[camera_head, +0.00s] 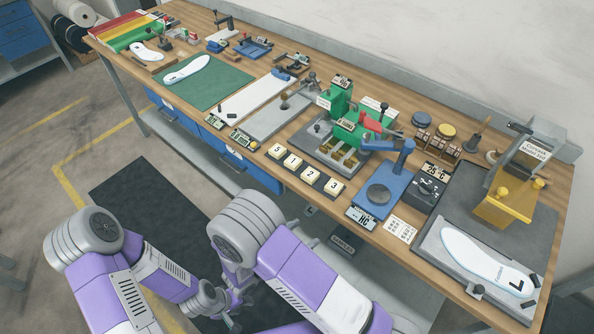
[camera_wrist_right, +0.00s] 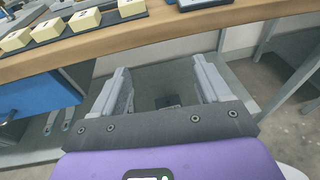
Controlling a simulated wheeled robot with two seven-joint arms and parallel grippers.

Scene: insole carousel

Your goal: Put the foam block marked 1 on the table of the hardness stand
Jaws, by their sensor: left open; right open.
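The foam block marked 1 (camera_head: 293,160) is a small cream block in a row on a dark holder near the bench's front edge, between blocks 5 and 2. The hardness stand (camera_head: 401,166) is blue, with a round dark table (camera_head: 379,194) that is bare, to the right of the blocks. My right gripper (camera_wrist_right: 165,85) is open and empty in the right wrist view, in front of and below the bench edge. My left gripper (camera_head: 234,318) is low in the head view, away from the bench, partly hidden by my arms; it is open.
Blocks 5 (camera_head: 276,151), 2 (camera_head: 312,172) and 3 (camera_head: 333,186) share the row. A green machine (camera_head: 339,101) stands behind them. The bench edge (camera_wrist_right: 200,32) lies above my right gripper.

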